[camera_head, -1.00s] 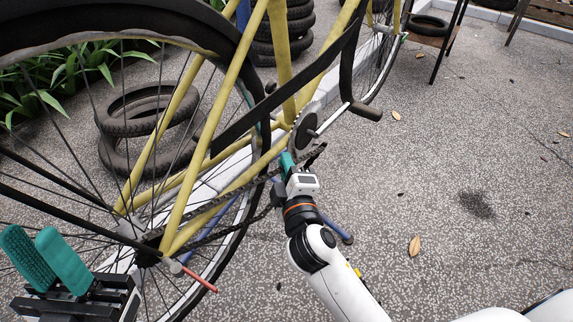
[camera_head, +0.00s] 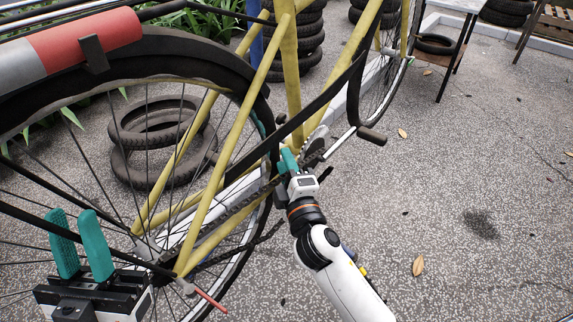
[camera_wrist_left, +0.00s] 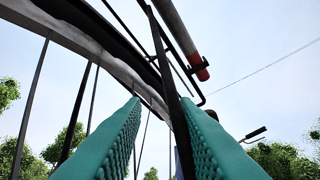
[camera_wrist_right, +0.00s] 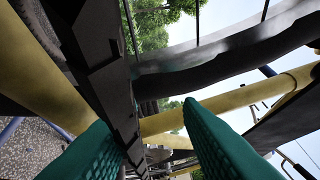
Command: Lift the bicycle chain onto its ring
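The dark bicycle chain (camera_head: 234,211) runs from the rear hub up toward my right gripper; its far part is hidden behind the gripper and frame. The ring (camera_head: 316,141) is at the crank, partly covered by the frame. My right gripper (camera_head: 288,158) is just left of the ring. In the right wrist view its teal fingers (camera_wrist_right: 147,118) are apart, with the large dark chain links (camera_wrist_right: 103,82) passing close by the left finger. I cannot tell whether they touch. My left gripper (camera_head: 82,238) is open beside the rear wheel, fingers up; its fingers (camera_wrist_left: 160,100) also show apart in its wrist view.
The yellow bicycle frame (camera_head: 205,190) and rear wheel (camera_head: 235,85) crowd both grippers. A pedal (camera_head: 371,135) sticks out right of the ring. Tyres (camera_head: 150,140) lie behind the wheel. The paving (camera_head: 440,200) at right is mostly clear.

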